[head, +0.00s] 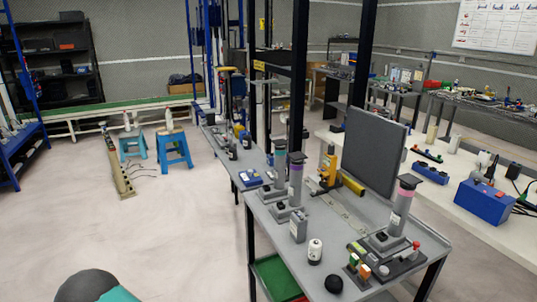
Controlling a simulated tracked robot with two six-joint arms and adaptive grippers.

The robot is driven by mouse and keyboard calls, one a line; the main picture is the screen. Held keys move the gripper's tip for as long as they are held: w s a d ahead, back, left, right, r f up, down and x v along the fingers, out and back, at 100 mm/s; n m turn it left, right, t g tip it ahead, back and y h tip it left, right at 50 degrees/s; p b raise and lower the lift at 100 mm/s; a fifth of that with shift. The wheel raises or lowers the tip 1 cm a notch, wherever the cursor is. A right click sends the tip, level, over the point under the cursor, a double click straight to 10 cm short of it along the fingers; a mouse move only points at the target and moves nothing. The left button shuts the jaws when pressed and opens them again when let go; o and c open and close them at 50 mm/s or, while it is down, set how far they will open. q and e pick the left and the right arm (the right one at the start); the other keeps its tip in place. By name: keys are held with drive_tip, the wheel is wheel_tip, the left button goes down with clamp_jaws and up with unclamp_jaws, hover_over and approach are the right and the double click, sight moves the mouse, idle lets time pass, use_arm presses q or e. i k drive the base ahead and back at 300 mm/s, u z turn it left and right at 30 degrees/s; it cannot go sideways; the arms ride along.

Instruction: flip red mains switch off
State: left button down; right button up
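A small red-topped part (417,245) stands on a grey base unit at the right end of the near grey workbench. It may be the red mains switch, but it is too small to tell its position. On the same unit are a green block (353,262) and an orange block (364,271). Neither gripper is in view. A dark rounded shape with a teal patch at the bottom left may be part of my arm.
The grey workbench (318,222) also carries grey posts, a white cylinder (315,251), a black ball (333,284) and a dark upright panel (375,150). A white table (463,196) with a blue box (484,202) stands behind it. The left floor (180,220) is mostly clear.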

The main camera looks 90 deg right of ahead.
sight(499, 195)
drive_tip(key=u, duration=0.35)
drive_tip(key=i, duration=0.3)
drive_tip(key=z, duration=3.65)
drive_tip(key=i, duration=0.3)
drive_tip(key=z, duration=1.95)
drive_tip(key=i, duration=1.8)
drive_tip(key=u, duration=0.4)
